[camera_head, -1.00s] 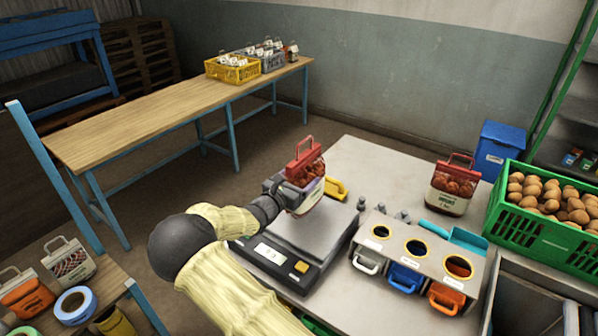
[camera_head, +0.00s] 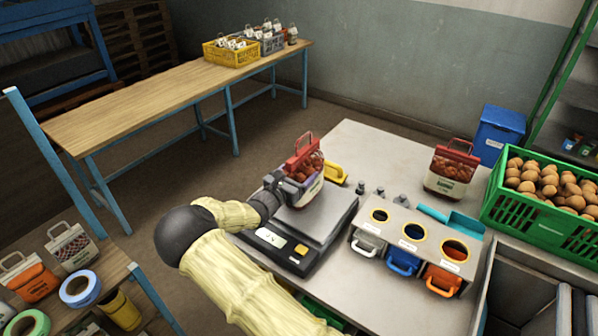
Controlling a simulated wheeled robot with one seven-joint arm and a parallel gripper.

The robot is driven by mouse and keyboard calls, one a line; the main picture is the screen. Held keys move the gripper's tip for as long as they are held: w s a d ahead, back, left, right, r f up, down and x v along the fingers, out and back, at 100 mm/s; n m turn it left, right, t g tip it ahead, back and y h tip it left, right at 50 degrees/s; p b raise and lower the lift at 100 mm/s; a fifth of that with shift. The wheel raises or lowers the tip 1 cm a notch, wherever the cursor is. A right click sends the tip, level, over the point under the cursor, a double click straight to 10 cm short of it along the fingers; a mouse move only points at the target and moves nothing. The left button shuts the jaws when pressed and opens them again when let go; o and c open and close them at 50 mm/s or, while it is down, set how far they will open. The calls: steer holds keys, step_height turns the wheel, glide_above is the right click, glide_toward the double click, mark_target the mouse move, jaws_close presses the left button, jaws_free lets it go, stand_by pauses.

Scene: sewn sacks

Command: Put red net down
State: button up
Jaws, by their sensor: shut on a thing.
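A red net sack (camera_head: 307,172) with a red top and handle and a white label band is at my gripper (camera_head: 284,188). My gripper is shut on the sack's left side; its fingertips are partly hidden. The sack is upright over the scale (camera_head: 313,225); whether its bottom touches the plate cannot be told. A second red net sack (camera_head: 451,172) stands upright on the table at the right.
A holder with grey, blue and orange handles (camera_head: 410,245) stands right of the scale, with small weights behind it. A green crate of potatoes (camera_head: 540,213) is at the right. Yellow and grey crates (camera_head: 232,52) stand on the wooden table.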

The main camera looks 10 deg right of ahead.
steer(key=o, duration=1.8)
steer(key=shift+c, duration=0.2)
steer(key=b+v, duration=0.3)
steer(key=v, duration=0.9)
steer(key=shift+r, duration=0.1)
